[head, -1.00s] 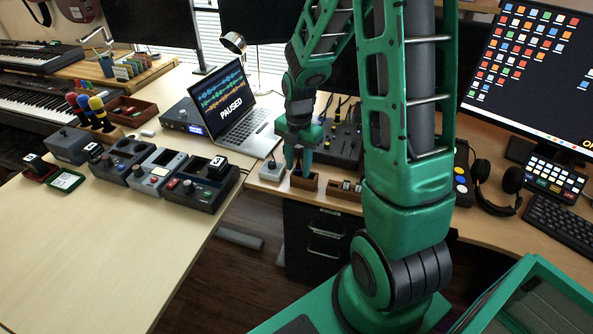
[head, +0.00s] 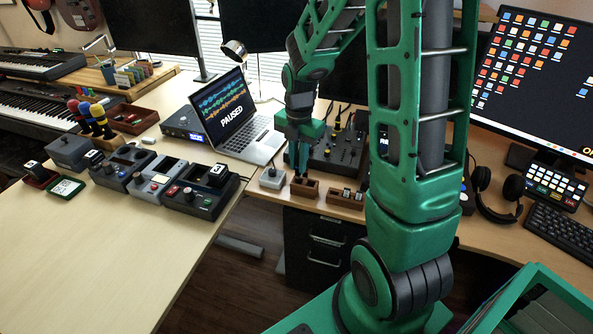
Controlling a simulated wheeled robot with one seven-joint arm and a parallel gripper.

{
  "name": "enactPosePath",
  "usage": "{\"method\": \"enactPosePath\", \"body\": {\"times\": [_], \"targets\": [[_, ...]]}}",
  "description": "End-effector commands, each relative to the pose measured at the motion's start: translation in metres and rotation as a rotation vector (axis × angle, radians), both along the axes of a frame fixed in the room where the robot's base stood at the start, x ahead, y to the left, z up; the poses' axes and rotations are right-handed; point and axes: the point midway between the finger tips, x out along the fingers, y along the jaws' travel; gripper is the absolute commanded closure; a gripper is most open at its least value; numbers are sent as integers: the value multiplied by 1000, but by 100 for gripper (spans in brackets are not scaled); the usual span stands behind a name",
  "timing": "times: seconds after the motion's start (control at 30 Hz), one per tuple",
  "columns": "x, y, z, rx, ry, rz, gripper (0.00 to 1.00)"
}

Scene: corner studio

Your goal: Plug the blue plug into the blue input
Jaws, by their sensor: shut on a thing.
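My gripper (head: 301,163) points down at the front of the right desk, over a small brown wooden box (head: 305,188). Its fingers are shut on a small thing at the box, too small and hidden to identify. I cannot make out the blue plug or the blue input. Right behind the gripper stands a dark mixer (head: 342,148) with knobs and cables. A small grey box (head: 271,178) with a knob on top sits just left of the brown box.
A second brown tray (head: 345,199) with small items lies to the right. The open laptop (head: 235,118) stands left of my gripper. Several grey and dark devices (head: 200,190) line the left table. Its front (head: 115,260) is bare. Headphones (head: 495,195) lie at right.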

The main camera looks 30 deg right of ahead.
Motion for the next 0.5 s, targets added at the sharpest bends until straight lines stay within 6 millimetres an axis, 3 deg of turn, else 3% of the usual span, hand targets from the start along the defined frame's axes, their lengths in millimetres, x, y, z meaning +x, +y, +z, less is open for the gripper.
{"method": "enactPosePath", "body": {"times": [0.5], "targets": [[1,0,153,-1,-7,0,100]]}}
